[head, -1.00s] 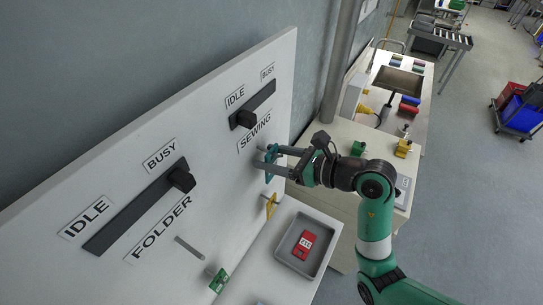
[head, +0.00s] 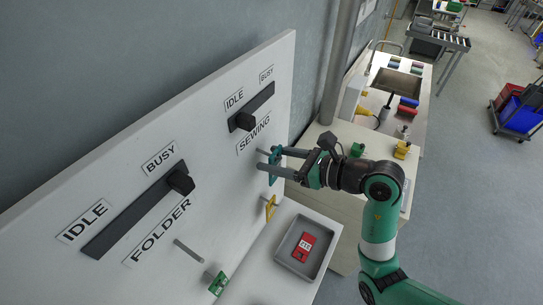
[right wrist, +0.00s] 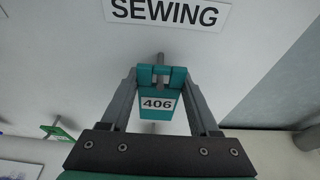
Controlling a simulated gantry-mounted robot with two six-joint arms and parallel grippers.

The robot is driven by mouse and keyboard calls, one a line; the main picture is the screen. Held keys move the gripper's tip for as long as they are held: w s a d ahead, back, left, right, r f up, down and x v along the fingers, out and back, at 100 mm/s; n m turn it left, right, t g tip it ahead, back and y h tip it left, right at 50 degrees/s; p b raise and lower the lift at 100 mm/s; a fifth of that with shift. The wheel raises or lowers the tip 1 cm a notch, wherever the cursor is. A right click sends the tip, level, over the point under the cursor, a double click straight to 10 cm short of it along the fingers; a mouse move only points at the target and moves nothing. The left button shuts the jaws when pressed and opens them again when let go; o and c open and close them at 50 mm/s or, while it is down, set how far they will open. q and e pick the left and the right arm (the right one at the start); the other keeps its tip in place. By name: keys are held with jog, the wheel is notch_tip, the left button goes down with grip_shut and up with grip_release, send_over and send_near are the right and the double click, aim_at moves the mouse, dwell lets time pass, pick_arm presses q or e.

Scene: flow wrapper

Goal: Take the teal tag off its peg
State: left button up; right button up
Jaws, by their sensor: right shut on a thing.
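The teal tag (head: 275,165) is in front of the upright white board, below the SEWING label. In the right wrist view the tag (right wrist: 157,104) hangs upright and reads 406. My right gripper (head: 275,161) is shut on the teal tag, with one finger on each side of it. A grey peg (right wrist: 159,60) shows at the tag's top edge between its upper corners. I cannot tell whether the tag is still around the peg or just clear of its end. My left gripper is not in view.
A yellow tag (head: 270,208) hangs lower on the board, and a green tag (head: 218,283) hangs below the FOLDER label. A grey tray (head: 286,257) holding a red tag (head: 304,246) lies below. Black sliders (head: 246,121) stick out from the board.

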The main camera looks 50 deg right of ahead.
jog(key=s+d, duration=0.1)
jog(key=s, duration=0.6)
jog(key=shift+s+d, duration=0.3)
jog(key=shift+s, duration=0.05)
dwell(0.8)
dwell(0.4)
jog(key=s+a+f, duration=0.1)
jog(key=a+f, duration=0.4)
jog(key=f, duration=0.3)
jog(key=s+a+f+y, duration=0.1)
jog(key=a+f, duration=0.5)
jog(key=f, duration=0.2)
jog(key=shift+n, duration=0.4)
